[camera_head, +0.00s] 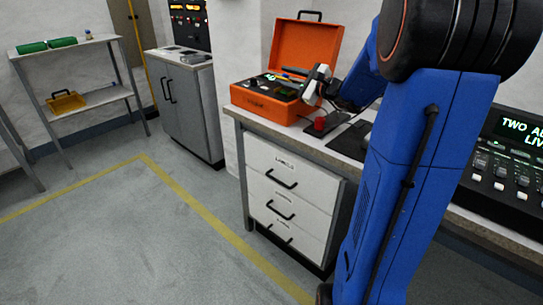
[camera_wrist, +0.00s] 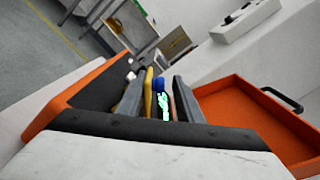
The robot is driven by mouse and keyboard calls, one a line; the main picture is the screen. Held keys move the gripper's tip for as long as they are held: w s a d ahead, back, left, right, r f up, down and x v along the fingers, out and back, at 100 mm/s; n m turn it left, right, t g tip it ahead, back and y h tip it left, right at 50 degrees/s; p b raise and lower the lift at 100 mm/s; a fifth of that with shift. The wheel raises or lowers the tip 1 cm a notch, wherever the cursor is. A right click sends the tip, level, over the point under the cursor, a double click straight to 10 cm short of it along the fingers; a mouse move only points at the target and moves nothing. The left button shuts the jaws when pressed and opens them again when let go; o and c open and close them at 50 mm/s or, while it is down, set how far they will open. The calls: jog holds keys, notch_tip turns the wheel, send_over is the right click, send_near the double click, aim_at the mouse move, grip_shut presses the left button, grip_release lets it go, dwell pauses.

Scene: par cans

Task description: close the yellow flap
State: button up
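An open orange case (camera_head: 268,103) stands on the bench, with its orange lid (camera_head: 305,45) raised at the back. In the wrist view, a narrow yellow piece (camera_wrist: 148,94) that looks like the yellow flap stands up inside the case. It shows between the two grey fingers of my gripper (camera_wrist: 159,76), beside a blue part and a lit green display (camera_wrist: 163,106). My gripper (camera_head: 308,88) is over the right side of the case. Its fingers are apart, and I see nothing gripped. Whether a finger touches the flap, I cannot tell. In the head view, the flap is too small to make out.
A red button (camera_head: 320,123) on a dark plate is on the bench right of the case. White drawers (camera_head: 290,190) are below. A console (camera_head: 510,160) with a lit display is at the right. A grey cabinet (camera_head: 185,105) and shelf (camera_head: 95,98) stand left; the floor is clear.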

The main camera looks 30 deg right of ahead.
jog(key=shift+s+d+m, duration=0.25)
jog(key=shift+d+m, duration=0.05)
jog(key=v, duration=1.6)
jog(key=s+a+f+n+g, duration=0.3)
jog(key=a+n, duration=0.1)
jog(key=a, duration=0.4)
jog(key=s+a+f+n+g+y, duration=0.1)
jog(key=s+a+f+n+g, duration=0.3)
jog(key=a, duration=0.5)
jog(key=s+a+f+n+g, duration=0.3)
jog(key=s+a, duration=0.1)
jog(key=a, duration=0.4)
jog(key=shift+a+f+n+g, duration=0.3)
jog(key=shift+f+n+g, duration=0.1)
